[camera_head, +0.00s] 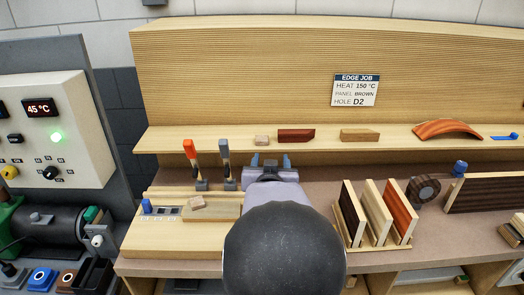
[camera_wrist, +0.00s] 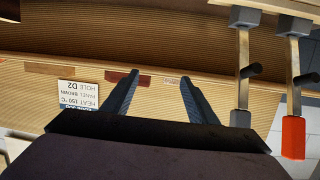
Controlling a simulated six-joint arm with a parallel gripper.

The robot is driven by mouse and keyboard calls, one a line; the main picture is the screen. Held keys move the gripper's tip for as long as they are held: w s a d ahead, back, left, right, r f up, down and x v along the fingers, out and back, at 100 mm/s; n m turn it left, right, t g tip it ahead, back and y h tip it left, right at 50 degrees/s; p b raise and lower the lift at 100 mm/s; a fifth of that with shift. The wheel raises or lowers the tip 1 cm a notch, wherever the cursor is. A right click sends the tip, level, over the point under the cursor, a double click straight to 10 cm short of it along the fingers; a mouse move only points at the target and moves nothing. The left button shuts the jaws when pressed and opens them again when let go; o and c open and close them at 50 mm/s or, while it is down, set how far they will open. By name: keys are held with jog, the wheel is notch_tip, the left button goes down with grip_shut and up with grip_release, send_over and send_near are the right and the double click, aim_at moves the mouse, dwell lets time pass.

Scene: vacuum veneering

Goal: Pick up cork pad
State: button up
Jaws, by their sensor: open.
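A small pale tan block (camera_head: 262,140), which looks like the cork pad, lies on the shelf left of a dark red-brown block. It also shows in the wrist view, where a small light piece (camera_wrist: 172,80) appears close to the right fingertip. Another small pale pinkish block (camera_head: 197,202) rests on a wooden board at the left of the bench; I cannot tell for certain which is cork. My gripper (camera_head: 271,162) is open and empty in front of the shelf, fingers pointing toward it. In the wrist view my gripper (camera_wrist: 162,92) has its fingers apart with nothing between them.
An orange-handled clamp (camera_head: 189,158) and a grey-handled clamp (camera_head: 225,160) stand left of my gripper. A dark red-brown block (camera_head: 296,135) and a tan block (camera_head: 360,135) lie farther right on the shelf. A rack of panels (camera_head: 378,228) stands at the right.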

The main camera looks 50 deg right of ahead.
aim_at(262, 140)
jog(key=shift+n+t, duration=0.6)
jog(key=shift+t, duration=0.1)
jog(key=shift+w+d+r+p, duration=0.2)
jog(key=shift+w+d+p, duration=0.4)
jog(key=shift+w, duration=0.6)
jog(key=shift+w+d+r+p, duration=0.3)
jog(key=shift+w+d, duration=0.45)
jog(key=shift+w, duration=0.5)
jog(key=shift+w+d+r+p, duration=0.15)
jog(key=shift+w+d+p, duration=0.45)
jog(key=shift+w, duration=0.6)
jog(key=shift+c, duration=0.7)
jog(key=c, duration=1)
